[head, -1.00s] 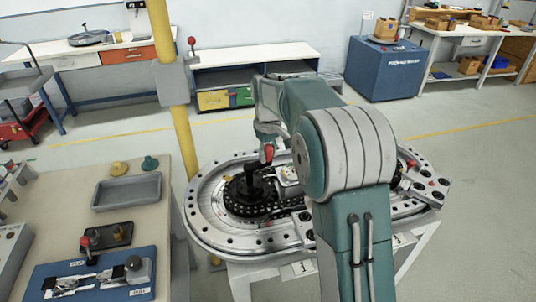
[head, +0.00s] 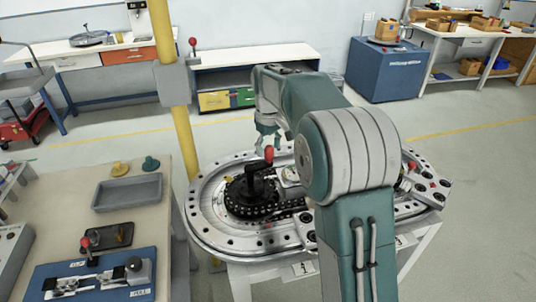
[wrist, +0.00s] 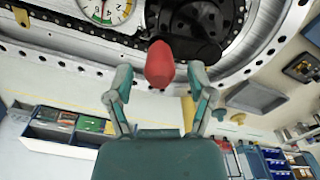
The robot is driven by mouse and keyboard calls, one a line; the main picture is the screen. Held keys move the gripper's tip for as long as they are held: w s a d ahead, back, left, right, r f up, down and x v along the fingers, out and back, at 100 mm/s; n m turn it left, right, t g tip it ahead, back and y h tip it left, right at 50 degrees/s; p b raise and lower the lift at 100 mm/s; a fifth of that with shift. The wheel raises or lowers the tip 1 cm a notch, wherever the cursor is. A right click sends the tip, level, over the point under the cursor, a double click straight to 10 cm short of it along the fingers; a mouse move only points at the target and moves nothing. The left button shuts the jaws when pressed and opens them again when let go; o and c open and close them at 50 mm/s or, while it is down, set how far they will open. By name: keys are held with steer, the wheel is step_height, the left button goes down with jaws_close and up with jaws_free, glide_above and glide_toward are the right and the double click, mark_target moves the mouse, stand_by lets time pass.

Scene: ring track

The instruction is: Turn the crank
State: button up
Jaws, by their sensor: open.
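The crank (head: 255,178) is a black arm on a dark round hub at the left end of the oval ring track (head: 205,222). Its red knob (head: 269,153) stands up from the arm's end. In the wrist view the red knob (wrist: 160,65) shows near the fingertips, with the black hub (wrist: 190,35) behind it. My gripper (head: 267,140) is open just above and behind the knob in the head view. In the wrist view my gripper (wrist: 160,82) has a finger on either side of the knob's line, with visible gaps. Contact is not visible.
A yellow post (head: 184,140) stands close to the track's left side. A bench (head: 70,195) with a grey tray (head: 128,192) and a blue fixture is at left. A low cabinet (head: 290,55) stands behind. Open floor lies right of the track.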

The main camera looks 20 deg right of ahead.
step_height(320, 180, up, 8)
steer(key=shift+w+r, duration=0.1)
steer(key=shift+r, duration=0.5)
steer(key=shift+a, duration=0.1)
steer(key=s+r+m+t, duration=0.1)
steer(key=s+r+t, duration=0.1)
steer(key=s, duration=0.7)
steer(key=s+r+m+t, duration=0.1)
steer(key=s+r+m, duration=0.1)
steer(key=s, duration=0.7)
steer(key=s+f+m+t, duration=0.1)
steer(key=s+f, duration=0.3)
steer(key=s, duration=0.3)
steer(key=s+a+f+m+t, duration=0.1)
steer(key=s+f, duration=0.3)
steer(key=s, duration=0.3)
steer(key=shift+s+f+t, duration=0.3)
steer(key=shift+s+f, duration=0.05)
steer(key=shift+c, duration=0.3)
